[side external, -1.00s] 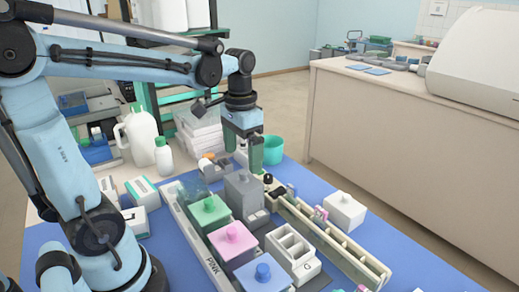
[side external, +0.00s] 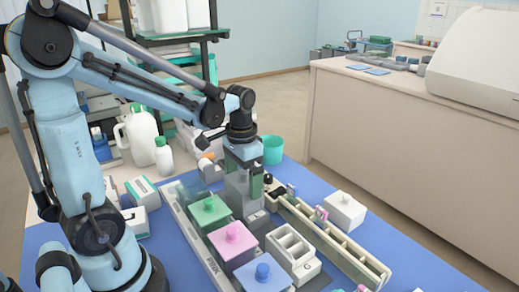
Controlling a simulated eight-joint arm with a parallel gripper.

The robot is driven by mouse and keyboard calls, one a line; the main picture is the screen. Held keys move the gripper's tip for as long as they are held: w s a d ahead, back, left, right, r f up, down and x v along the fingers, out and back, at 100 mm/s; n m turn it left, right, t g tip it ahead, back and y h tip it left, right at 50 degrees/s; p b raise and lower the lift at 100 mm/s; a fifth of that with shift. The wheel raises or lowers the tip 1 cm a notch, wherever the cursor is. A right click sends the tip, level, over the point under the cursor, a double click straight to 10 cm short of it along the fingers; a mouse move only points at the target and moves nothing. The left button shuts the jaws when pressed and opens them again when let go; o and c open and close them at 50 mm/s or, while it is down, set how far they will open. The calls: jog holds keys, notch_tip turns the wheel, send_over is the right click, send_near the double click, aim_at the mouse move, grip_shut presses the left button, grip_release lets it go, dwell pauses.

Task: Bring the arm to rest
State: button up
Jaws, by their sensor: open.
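A teal cup (side external: 273,150) stands behind. White bottles (side external: 140,135) are at the left. The blue mat (side external: 400,250) is clear at front right.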

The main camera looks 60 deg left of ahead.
jog(key=shift+r, duration=4.7)
jog(key=shift+f, duration=0.1)
jog(key=shift+f, duration=3.05)
jog(key=shift+f, duration=0.1)
jog(key=shift+r, duration=4.2)
jog(key=shift+f, duration=5.65)
